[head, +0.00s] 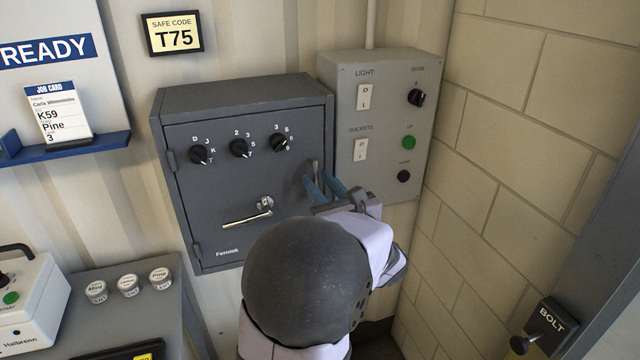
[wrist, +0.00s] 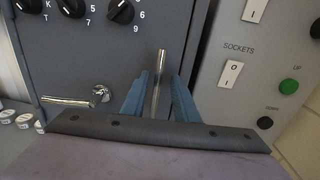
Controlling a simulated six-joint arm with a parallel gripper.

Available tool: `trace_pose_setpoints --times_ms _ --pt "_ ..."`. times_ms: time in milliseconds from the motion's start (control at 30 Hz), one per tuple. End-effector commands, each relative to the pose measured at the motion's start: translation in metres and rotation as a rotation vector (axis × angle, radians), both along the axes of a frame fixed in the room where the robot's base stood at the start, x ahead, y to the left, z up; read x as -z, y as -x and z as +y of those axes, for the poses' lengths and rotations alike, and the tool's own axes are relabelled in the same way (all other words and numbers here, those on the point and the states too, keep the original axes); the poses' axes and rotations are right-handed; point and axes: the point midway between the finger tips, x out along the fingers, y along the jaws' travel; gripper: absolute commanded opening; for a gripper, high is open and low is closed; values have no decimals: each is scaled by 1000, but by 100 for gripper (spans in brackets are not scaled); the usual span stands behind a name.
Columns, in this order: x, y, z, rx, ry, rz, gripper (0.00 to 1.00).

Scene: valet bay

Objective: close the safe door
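The grey safe (head: 235,92) is on the corrugated wall. Its door (head: 200,195) has hinges on the left and looks flush or nearly flush with the body; I cannot tell if a small gap is left. An upright silver pull bar (wrist: 157,82) is near the door's right edge. My gripper (wrist: 160,84) is open, its blue fingers on either side of the bar with visible gaps. In the head view my gripper (head: 319,180) is at the door's right side.
A grey switch box (head: 385,75) with switches and buttons stands close to the right of the safe, near my gripper. A brick wall (head: 510,130) is farther right. A blue shelf (head: 70,148) with a job card is at left. Small round tins (head: 128,285) sit below left.

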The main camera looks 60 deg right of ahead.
Motion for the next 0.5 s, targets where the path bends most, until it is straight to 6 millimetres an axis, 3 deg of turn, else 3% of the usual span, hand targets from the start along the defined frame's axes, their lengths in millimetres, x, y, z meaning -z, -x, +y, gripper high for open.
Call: trace_pose_setpoints --times_ms 233,500 --pt "1 11 8 2 3 0 27" --pt "2 40 32 5 1 1 27"
